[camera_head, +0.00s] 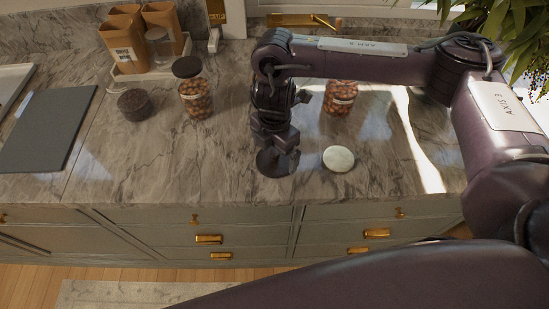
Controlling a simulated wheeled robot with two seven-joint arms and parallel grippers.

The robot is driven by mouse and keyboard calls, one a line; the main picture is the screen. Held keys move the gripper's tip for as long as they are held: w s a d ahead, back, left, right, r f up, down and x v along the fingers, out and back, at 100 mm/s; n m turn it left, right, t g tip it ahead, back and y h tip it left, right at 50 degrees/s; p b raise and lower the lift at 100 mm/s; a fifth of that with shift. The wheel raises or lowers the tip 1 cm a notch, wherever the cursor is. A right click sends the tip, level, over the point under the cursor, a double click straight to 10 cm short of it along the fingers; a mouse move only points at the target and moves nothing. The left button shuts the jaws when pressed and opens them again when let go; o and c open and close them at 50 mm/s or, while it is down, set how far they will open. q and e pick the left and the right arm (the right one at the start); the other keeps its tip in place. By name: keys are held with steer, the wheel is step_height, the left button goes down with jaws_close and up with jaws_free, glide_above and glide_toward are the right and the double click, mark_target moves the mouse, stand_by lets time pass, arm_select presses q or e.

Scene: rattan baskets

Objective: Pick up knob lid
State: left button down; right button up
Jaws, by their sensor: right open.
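My right gripper (279,152) points down close above the marble counter near its front edge. It is open. A dark round piece (268,164) shows low on the counter right under the gripper; it may be the knob lid, but the gripper covers much of it. A pale round disc (339,159) lies flat on the counter to the right of the gripper, apart from it. My left gripper is out of view.
A glass jar with brown contents (341,96) stands behind my right arm. A dark-lidded jar (193,92) and a short dark round container (134,105) stand left. A grey board (45,130) lies far left. The counter between board and gripper is mostly clear.

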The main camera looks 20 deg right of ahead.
steer(key=shift+f, duration=0.9)
steer(key=c, duration=0.8)
steer(key=shift+r, duration=0.15)
